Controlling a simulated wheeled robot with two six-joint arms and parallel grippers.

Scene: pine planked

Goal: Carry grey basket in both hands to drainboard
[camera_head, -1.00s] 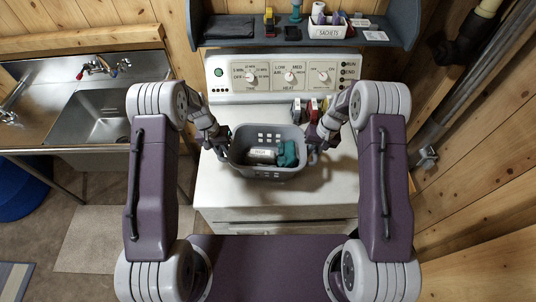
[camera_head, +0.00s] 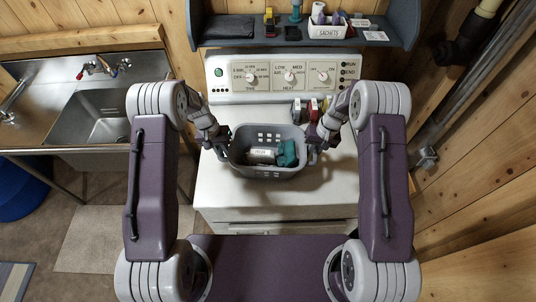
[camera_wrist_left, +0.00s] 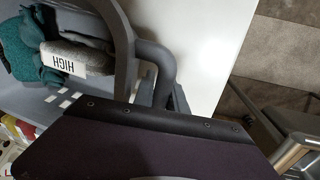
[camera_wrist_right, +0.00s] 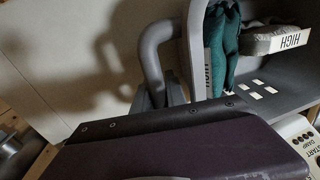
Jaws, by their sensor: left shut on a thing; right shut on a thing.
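The grey basket (camera_head: 262,172) is at the middle of the white dryer top in the head view. It holds a grey item with a HIGH label (camera_head: 262,155) and teal cloth (camera_head: 288,154). My left gripper (camera_head: 222,150) is shut on the basket's left handle, which shows in the left wrist view (camera_wrist_left: 158,58). My right gripper (camera_head: 313,143) is shut on the right handle, which shows in the right wrist view (camera_wrist_right: 152,50). The basket looks level; I cannot tell whether it touches the dryer top. The drainboard (camera_head: 20,128) is the metal surface left of the sink basin at far left.
The sink basin (camera_head: 95,118) with its tap (camera_head: 100,66) is left of the dryer, across a floor gap. The dryer's control panel (camera_head: 285,72) stands behind the basket. Small red and dark boxes (camera_head: 312,108) stand behind its right side. A shelf (camera_head: 300,38) hangs above.

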